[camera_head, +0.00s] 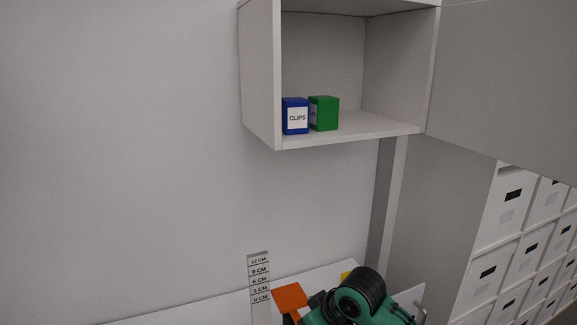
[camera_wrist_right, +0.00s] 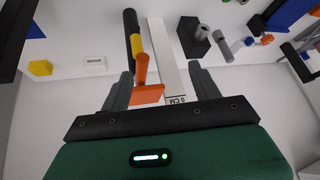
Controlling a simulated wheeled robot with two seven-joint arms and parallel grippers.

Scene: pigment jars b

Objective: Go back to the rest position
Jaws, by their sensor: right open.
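My right gripper (camera_wrist_right: 162,82) shows in the right wrist view with its two grey fingers apart and nothing gripped between them. Beyond the fingers are a white height scale marked in cm (camera_wrist_right: 168,50) and an orange piece (camera_wrist_right: 148,95). In the head view my green and black right arm is low at the right of centre, and its fingertips cannot be made out there. My left gripper is not in view. A blue box labelled CLIPS (camera_head: 295,116) and a green box (camera_head: 324,113) stand side by side in the open wall cabinet (camera_head: 350,140).
The cabinet door (camera_head: 510,75) is swung open to the right. White drawers (camera_head: 500,210) stand at the far right. The height scale (camera_head: 259,285) stands by the work surface (camera_head: 190,308). The wrist view also shows a yellow block (camera_wrist_right: 40,68) and a dark block (camera_wrist_right: 193,36).

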